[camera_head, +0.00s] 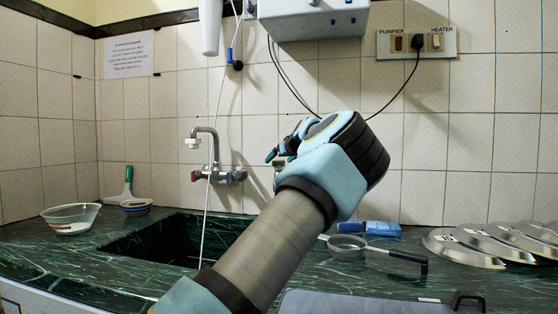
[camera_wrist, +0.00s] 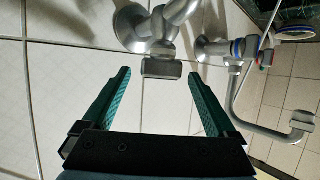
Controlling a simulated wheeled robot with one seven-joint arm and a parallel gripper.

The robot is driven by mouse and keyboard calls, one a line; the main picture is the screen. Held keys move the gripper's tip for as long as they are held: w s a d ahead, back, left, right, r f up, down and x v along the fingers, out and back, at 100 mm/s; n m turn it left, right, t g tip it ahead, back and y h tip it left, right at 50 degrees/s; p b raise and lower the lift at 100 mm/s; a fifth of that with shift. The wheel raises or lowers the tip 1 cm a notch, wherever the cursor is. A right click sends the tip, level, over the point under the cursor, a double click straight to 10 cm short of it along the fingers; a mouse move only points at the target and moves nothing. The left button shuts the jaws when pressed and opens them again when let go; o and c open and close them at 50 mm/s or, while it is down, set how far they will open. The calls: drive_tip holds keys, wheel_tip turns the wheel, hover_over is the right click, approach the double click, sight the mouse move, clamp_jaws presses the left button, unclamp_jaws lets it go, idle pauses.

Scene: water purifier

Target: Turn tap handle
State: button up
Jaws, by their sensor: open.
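A metal wall tap (camera_wrist: 138,28) with a flat grey handle (camera_wrist: 161,69) shows at the top middle of the wrist view. In the head view a small part of this tap (camera_head: 279,172) shows, with the rest hidden behind my arm. My gripper (camera_wrist: 158,75) is open and empty, its two green fingers apart on either side of the handle in the picture. I cannot tell whether the handle lies between the fingertips or just beyond them. In the head view my gripper (camera_head: 277,152) points left, close to the tiled wall.
A second wall tap (camera_head: 214,160) with a curved spout and red-marked handle stands left, above the dark sink (camera_head: 150,243); its spout (camera_wrist: 240,100) also shows in the wrist view. A white tube hangs there. A strainer (camera_head: 348,246) and steel lids (camera_head: 465,247) lie right.

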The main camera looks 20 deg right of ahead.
drive_tip(key=shift+x, duration=0.85)
drive_tip(key=shift+c, duration=0.4)
drive_tip(key=c, duration=1.3)
drive_tip(key=shift+a+m+h+b, duration=0.1)
drive_tip(key=shift+m+h+b, duration=0.3)
drive_tip(key=shift+h+b, duration=0.25)
drive_tip(key=shift+m, duration=0.3)
drive_tip(key=shift+a+m+g+h+b, duration=0.15)
drive_tip(key=shift+m+g+h+b, duration=0.25)
drive_tip(key=shift+m+h+b, duration=1.95)
drive_tip(key=shift+m+h, duration=0.35)
drive_tip(key=shift+h, duration=0.55)
drive_tip(key=shift+s+f+g, duration=0.1)
drive_tip(key=shift+g, duration=0.3)
